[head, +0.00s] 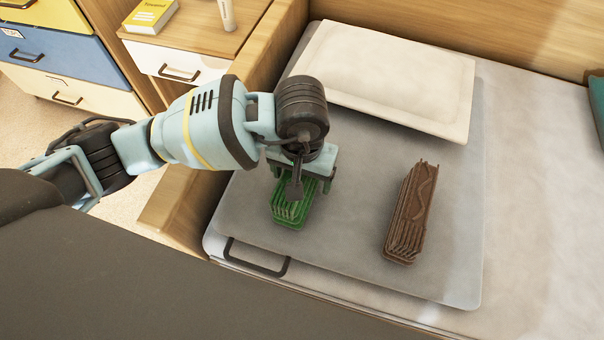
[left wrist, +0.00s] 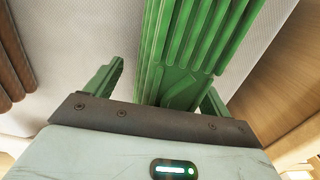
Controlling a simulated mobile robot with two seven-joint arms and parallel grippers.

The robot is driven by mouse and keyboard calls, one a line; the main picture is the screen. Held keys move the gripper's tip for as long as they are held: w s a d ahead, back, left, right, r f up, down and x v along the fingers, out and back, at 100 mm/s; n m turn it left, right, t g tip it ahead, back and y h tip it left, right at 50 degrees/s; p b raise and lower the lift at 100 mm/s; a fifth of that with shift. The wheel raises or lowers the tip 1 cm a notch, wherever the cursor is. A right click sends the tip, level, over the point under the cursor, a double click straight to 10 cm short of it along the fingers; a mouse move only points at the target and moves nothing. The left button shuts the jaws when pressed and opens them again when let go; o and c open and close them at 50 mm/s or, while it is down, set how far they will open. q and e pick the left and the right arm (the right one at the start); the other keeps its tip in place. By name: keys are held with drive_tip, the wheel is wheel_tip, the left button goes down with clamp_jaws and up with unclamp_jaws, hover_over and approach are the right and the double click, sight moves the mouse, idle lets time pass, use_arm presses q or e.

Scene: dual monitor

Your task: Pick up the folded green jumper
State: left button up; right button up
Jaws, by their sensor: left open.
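The folded green jumper (head: 288,213), a ribbed stack of layers, lies on a grey board-like surface on the bed in the head view. My left gripper (head: 304,184) points down over its far end and hides part of it. In the left wrist view the green ribbed jumper (left wrist: 188,45) lies between the two parted fingers of my left gripper (left wrist: 162,92). The fingers are open. I cannot tell whether either finger touches it. My right gripper is not in view.
A brown folded garment (head: 408,215) lies to the right on the grey surface (head: 345,225), which has a dark handle (head: 257,262) at its front. A white pillow (head: 385,80) lies behind. The wooden bed side (head: 190,205) and a nightstand (head: 190,50) are left.

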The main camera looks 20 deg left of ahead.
use_arm(q)
drive_tip(key=shift+c, duration=0.3)
drive_tip(key=c, duration=1.2)
drive_tip(key=shift+r, duration=0.15)
